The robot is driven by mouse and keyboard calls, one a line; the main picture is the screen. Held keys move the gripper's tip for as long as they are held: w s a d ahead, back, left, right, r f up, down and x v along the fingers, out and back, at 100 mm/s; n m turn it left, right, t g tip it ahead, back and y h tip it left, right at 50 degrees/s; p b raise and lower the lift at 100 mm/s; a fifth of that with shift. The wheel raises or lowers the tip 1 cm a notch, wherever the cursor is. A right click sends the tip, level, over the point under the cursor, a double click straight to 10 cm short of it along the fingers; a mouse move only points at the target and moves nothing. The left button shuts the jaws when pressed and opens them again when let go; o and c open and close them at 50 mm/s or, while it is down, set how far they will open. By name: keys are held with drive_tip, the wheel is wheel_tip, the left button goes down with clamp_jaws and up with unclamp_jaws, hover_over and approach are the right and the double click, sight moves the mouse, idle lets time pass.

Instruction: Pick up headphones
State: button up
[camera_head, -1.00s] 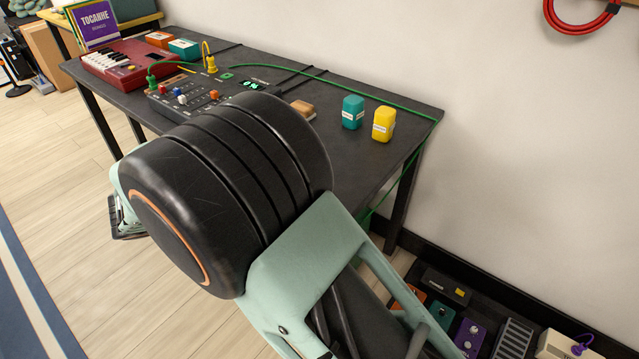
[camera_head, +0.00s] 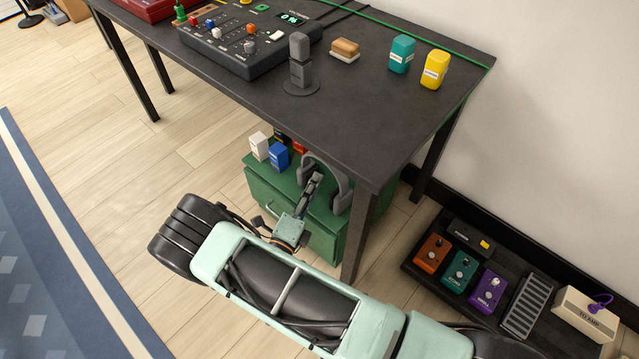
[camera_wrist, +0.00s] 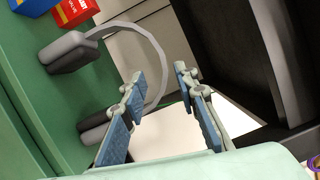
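The grey headphones (camera_head: 343,196) stand on top of a green cabinet (camera_head: 262,188) under the dark table. In the wrist view, the headphones' band (camera_wrist: 158,48) arches over from one dark ear cup (camera_wrist: 68,53) to the other, which is partly hidden behind a finger. My gripper (camera_head: 316,178) is at the headphones under the table edge. In the wrist view my gripper (camera_wrist: 159,72) is open, its blue-padded fingers apart. The band's outer curve appears between the fingertips; I cannot tell whether they touch it.
White and blue boxes (camera_head: 278,155) and a red one sit beside the headphones. The table's front leg (camera_head: 358,238) stands close to my gripper's right. The table (camera_head: 375,115) overhangs the cabinet and holds a mixer and a microphone.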

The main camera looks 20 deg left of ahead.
sight(325, 164)
drive_tip(key=shift+w+d+r+b, duration=0.2)
drive_tip(key=shift+w+b, duration=0.15)
drive_tip(key=shift+w, duration=1.25)
drive_tip(key=shift+w+d+r+b, duration=0.15)
drive_tip(key=shift+w+b, duration=0.15)
drive_tip(key=shift+w, duration=1.25)
drive_tip(key=shift+w+d+r+b, duration=0.1)
drive_tip(key=shift+w+r+b, duration=0.2)
drive_tip(key=shift+w, duration=1.3)
drive_tip(key=shift+f, duration=0.1)
clamp_jaws()
